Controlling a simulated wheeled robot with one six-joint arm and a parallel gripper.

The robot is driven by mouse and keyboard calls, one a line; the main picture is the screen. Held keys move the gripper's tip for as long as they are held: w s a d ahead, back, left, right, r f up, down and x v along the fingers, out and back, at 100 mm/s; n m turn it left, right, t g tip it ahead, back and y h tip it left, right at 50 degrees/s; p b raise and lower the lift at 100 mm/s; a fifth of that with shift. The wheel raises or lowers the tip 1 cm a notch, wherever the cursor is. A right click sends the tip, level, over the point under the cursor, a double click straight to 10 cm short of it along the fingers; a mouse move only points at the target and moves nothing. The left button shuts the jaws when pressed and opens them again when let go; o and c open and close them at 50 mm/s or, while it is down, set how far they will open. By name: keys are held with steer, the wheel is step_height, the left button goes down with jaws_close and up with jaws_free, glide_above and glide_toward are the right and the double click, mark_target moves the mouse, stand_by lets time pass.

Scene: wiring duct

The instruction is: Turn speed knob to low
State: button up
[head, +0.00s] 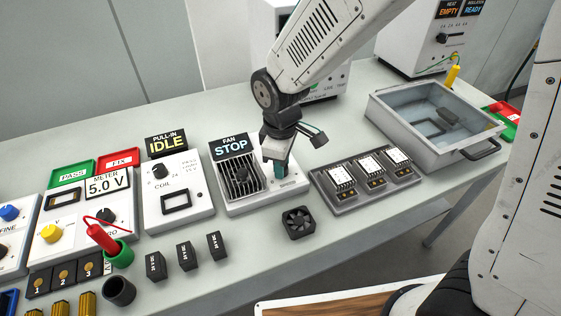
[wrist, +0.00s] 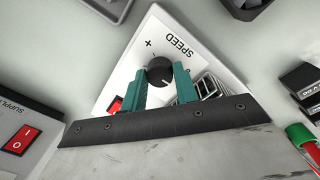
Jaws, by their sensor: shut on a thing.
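The speed knob (wrist: 159,72) is a round black dial on a white panel marked SPEED with plus and minus signs. A pale mark on it points toward the lower right in the wrist view. My gripper (wrist: 160,78) has its teal fingers on either side of the knob, shut on it. In the head view my gripper (head: 274,168) comes down on the right part of the white fan unit (head: 264,200) and hides the knob there. The sign (head: 232,146) behind the unit reads FAN STOP. A red switch (wrist: 115,104) shows beside the left finger.
A grey tray of modules (head: 348,203) stands right of the fan unit, and a small black fan (head: 298,222) lies in front. The COIL box (head: 180,209) is to the left. A large grey bin (head: 402,141) stands at the right. Several black blocks line the front.

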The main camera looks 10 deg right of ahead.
steer(key=n, duration=0.5)
steer(key=shift+a+n, duration=0.1)
steer(key=shift+n, duration=0.2)
stand_by(0.4)
steer(key=o, duration=1)
steer(key=shift+s, duration=0.1)
steer(key=shift+c, duration=0.2)
step_height(320, 180, up, 8)
steer(key=shift+s+f, duration=0.1)
steer(key=shift+s, duration=0.05)
